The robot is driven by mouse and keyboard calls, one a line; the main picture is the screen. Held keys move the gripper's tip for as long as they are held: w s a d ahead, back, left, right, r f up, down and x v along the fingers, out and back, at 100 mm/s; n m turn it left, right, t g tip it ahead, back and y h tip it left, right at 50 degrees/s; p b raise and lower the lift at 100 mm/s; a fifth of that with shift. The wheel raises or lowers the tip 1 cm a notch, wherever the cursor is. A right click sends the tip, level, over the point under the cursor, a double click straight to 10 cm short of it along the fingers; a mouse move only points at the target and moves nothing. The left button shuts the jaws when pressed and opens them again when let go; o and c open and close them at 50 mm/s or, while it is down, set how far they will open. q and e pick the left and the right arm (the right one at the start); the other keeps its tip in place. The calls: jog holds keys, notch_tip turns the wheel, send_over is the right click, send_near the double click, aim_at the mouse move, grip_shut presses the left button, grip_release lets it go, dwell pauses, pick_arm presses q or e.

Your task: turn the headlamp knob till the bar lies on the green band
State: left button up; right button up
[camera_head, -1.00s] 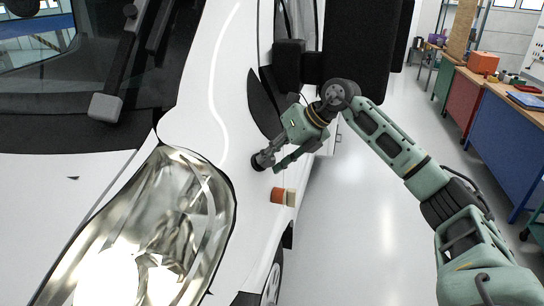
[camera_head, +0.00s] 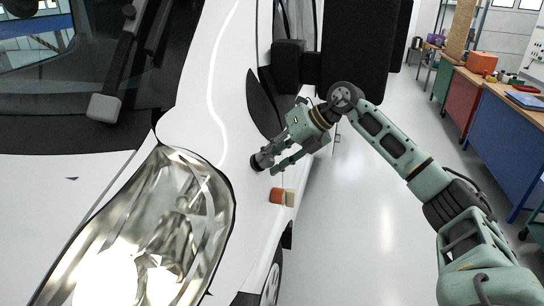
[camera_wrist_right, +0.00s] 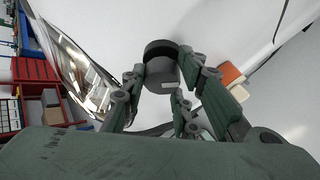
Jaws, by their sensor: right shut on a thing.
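The headlamp knob (camera_head: 257,162) is a small dark round knob on the white front wing, to the right of the large headlamp (camera_head: 165,225). My right gripper (camera_head: 268,162) is at the knob with its fingers around it. In the right wrist view the knob (camera_wrist_right: 162,70) is a dark grey cylinder between the fingers of my right gripper (camera_wrist_right: 166,88), with a short pale mark, perhaps the bar, low on its side. No green band can be made out in either view. My left gripper is not in view.
An orange and cream block (camera_head: 283,197) sticks out of the wing just below the gripper. The black mirror (camera_head: 288,65) is above the arm. Workbenches (camera_head: 500,130) stand at the far right, with clear floor (camera_head: 365,220) between them and the vehicle.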

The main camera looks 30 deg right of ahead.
jog(key=o, duration=0.8)
jog(key=shift+a+r, duration=0.1)
jog(key=shift+a, duration=0.1)
jog(key=shift+o, duration=1)
jog(key=shift+w+a, duration=0.1)
jog(key=shift+a, duration=0.05)
jog(key=shift+d+r, duration=0.25)
jog(key=shift+d, duration=0.1)
jog(key=v, duration=1.1)
jog(key=shift+s, duration=0.3)
